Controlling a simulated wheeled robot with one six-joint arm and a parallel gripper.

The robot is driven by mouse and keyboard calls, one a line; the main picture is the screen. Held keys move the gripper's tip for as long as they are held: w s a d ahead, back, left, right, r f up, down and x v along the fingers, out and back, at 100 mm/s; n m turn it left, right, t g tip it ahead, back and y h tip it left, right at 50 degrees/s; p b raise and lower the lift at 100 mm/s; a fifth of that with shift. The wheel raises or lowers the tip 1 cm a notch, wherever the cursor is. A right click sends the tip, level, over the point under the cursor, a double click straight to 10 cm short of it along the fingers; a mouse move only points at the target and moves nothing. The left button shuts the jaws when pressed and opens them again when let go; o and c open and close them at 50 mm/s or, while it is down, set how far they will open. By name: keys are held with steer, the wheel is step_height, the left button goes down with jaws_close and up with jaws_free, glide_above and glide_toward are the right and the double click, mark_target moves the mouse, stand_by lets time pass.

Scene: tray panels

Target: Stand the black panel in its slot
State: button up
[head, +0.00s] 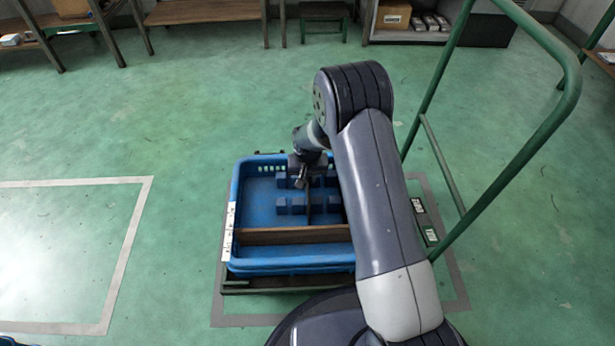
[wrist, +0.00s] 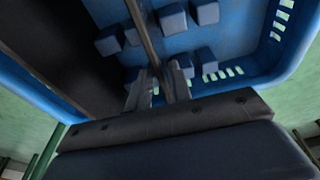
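A large dark surface, which looks like the black panel (wrist: 62,48), fills the left of the wrist view inside the blue crate. I cannot tell whether it lies flat or leans; in the head view my arm hides that side. Pairs of blue blocks (head: 290,206) with gaps between them form the slots on the crate floor; they also show in the wrist view (wrist: 204,11). My gripper (head: 301,184) is over the far part of the crate.
The blue crate (head: 232,213) stands on a low cart with a tall green handle (head: 523,160) at right. A brown divider (head: 290,237) crosses the crate's near part. The near compartment looks empty. Green floor lies clear to the left.

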steer(key=shift+o, duration=1.1)
step_height(320, 180, up, 11)
steer(key=s+p, duration=0.2)
steer(key=p, duration=0.2)
steer(key=shift+f, duration=0.2)
steer(key=f+b, duration=0.1)
steer(key=f, duration=0.2)
steer(key=w+f+b, duration=0.1)
steer(key=f, duration=0.2)
steer(key=w+f+b, duration=0.1)
steer(key=f, duration=0.3)
steer(key=shift+r, duration=0.2)
